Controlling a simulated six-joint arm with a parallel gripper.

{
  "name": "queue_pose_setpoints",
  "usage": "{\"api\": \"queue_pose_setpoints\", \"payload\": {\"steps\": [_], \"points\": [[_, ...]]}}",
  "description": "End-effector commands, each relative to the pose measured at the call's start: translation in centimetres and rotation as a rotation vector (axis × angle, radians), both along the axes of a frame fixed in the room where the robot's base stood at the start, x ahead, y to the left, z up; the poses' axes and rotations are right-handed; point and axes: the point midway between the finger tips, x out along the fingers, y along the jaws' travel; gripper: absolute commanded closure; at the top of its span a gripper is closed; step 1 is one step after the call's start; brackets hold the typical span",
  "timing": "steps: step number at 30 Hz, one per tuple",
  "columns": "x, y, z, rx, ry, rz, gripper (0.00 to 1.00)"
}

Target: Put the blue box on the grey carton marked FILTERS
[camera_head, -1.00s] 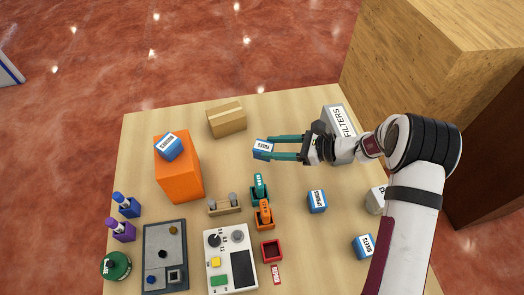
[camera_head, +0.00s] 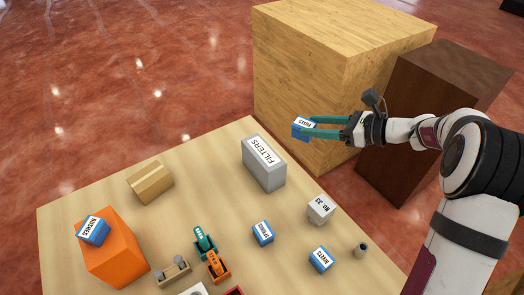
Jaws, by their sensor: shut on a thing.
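The grey carton marked FILTERS (camera_head: 268,176) stands upright near the far right edge of the table, with its label on the sloping or top face towards me. My gripper (camera_head: 313,127) is shut on a small blue box (camera_head: 301,134) with a white label, too small to read surely. The teal fingers hold it from the right, up and to the right of the carton in the picture, apart from it. The box shows against the large wooden block; its height above the carton is hard to tell. The carton is in full view, its top clear.
A large light wooden block (camera_head: 325,75) and a dark brown block (camera_head: 440,110) stand behind the table. Other blue boxes lie at the right (camera_head: 320,260), the middle (camera_head: 263,233) and on an orange block (camera_head: 115,252). A white box (camera_head: 320,209) stands right of the carton.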

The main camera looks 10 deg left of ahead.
Motion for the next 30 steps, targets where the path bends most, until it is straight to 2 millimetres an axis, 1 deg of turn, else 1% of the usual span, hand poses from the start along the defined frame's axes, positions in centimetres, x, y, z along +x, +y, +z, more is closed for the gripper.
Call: {"api": "queue_pose_setpoints", "payload": {"steps": [1, 2, 3, 5, 6, 10, 12, 15, 17, 20, 22, 24, 30], "points": [[0.2, -0.4, 0.3, 0.002, -0.001, -0.018, 1.00], [0.4, -0.3, 0.2, 0.002, -0.001, -0.024, 1.00], [0.5, 0.4, -0.2, 0.005, 0.001, -0.027, 1.00], [0.8, 2.0, -1.2, 0.004, 0.004, -0.026, 1.00], [1.1, 3.3, -2.0, 0.004, 0.004, -0.025, 1.00], [1.9, 7.3, -4.4, 0.003, 0.003, -0.024, 1.00], [2.2, 8.9, -5.4, 0.003, 0.003, -0.025, 1.00], [2.6, 10.2, -6.3, 0.003, 0.001, -0.027, 1.00], [2.7, 10.6, -6.7, 0.002, 0.000, -0.027, 1.00], [2.7, 10.7, -8.2, 0.002, 0.003, -0.028, 1.00], [2.6, 10.6, -9.7, 0.002, 0.004, -0.029, 1.00], [2.6, 10.6, -10.6, 0.003, 0.002, -0.028, 1.00], [2.7, 10.6, -10.5, 0.002, -0.001, -0.028, 1.00]]}}
